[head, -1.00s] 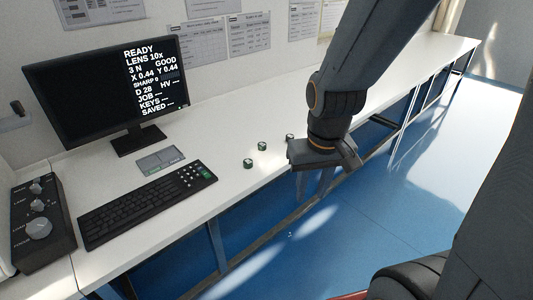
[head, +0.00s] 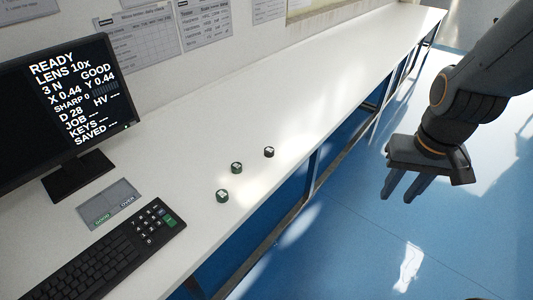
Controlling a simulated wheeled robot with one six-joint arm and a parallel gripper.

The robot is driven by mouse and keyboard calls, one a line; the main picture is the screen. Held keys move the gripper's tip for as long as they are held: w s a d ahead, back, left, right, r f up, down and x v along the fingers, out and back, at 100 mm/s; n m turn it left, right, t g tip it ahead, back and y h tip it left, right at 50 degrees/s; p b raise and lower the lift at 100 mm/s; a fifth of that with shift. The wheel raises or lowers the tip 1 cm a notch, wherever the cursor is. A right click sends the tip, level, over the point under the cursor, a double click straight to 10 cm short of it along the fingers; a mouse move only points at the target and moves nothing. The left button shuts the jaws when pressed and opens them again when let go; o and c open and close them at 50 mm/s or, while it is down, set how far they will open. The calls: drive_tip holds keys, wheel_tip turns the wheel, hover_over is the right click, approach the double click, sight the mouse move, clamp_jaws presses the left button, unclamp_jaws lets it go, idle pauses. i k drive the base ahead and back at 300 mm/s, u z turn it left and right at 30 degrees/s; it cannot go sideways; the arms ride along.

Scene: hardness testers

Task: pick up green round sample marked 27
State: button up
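Three small round samples stand apart on the white bench, right of the keyboard. The nearest sample (head: 222,196) and the middle sample (head: 236,168) have green sides and pale tops. The farthest sample (head: 269,152) looks darker, nearly black, with a pale top. Their markings are too small to read, so I cannot tell which is 27. My gripper (head: 400,196) is over the blue floor, to the right of the bench and well apart from the samples. Its two fingers are spread with a gap between them, and nothing shows between them.
The white bench (head: 340,70) runs to the back right, clear beyond the samples. A monitor (head: 65,110), a keyboard (head: 110,255) and a grey plate marked GOOD and OVER (head: 112,203) are at left. The bench's front edge lies between the samples and my gripper.

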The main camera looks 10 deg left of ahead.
sight(237, 167)
drive_tip(key=z, duration=0.2)
drive_tip(key=i, duration=0.6)
drive_tip(key=u, duration=0.65)
drive_tip(key=i, duration=0.5)
drive_tip(key=u, duration=0.6)
